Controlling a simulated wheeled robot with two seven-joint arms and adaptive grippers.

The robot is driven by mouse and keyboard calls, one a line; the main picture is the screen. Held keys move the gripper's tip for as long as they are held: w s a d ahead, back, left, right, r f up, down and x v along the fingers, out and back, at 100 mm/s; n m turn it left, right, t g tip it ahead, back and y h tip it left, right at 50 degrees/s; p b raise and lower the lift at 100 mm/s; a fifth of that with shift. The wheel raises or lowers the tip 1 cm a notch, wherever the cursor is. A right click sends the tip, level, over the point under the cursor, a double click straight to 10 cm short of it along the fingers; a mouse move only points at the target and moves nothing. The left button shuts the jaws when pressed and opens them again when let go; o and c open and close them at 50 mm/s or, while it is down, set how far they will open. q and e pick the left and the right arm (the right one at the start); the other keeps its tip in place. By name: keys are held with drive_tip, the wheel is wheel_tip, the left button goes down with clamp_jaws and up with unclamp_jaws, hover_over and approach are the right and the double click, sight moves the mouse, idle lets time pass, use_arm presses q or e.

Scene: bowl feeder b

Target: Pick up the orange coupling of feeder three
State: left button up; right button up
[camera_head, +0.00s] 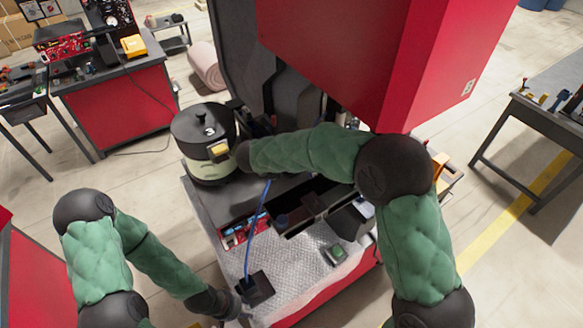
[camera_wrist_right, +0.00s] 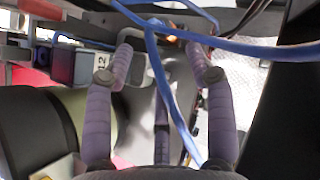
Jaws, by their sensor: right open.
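The right wrist view shows my right gripper (camera_wrist_right: 160,60) open, its two purple fingers apart. Blue cable (camera_wrist_right: 158,70) runs between and across the fingers. A small orange spot (camera_wrist_right: 172,39) shows beyond the fingertips, partly behind the cable; I cannot tell whether it is the orange coupling. In the head view my right arm reaches left across the bench to a black round bowl feeder (camera_head: 203,122), and its gripper is hard to make out there. My left gripper (camera_head: 235,306) is low at the bench's front left corner, small and dark; its jaw state is unclear.
The bench (camera_head: 310,262) has a silver patterned top. A blue cable (camera_head: 256,225) rises from a black box (camera_head: 257,288). A small green-topped block (camera_head: 335,254) sits to the right. A large red housing (camera_head: 350,60) overhangs the back. A grey table (camera_head: 548,115) stands right.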

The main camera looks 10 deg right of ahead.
drive_tip(key=p+x, duration=0.1)
drive_tip(key=x, duration=1)
drive_tip(key=shift+s+f, duration=0.1)
drive_tip(key=shift+s, duration=0.05)
drive_tip(key=shift+a, duration=0.1)
drive_tip(key=c, duration=1.1)
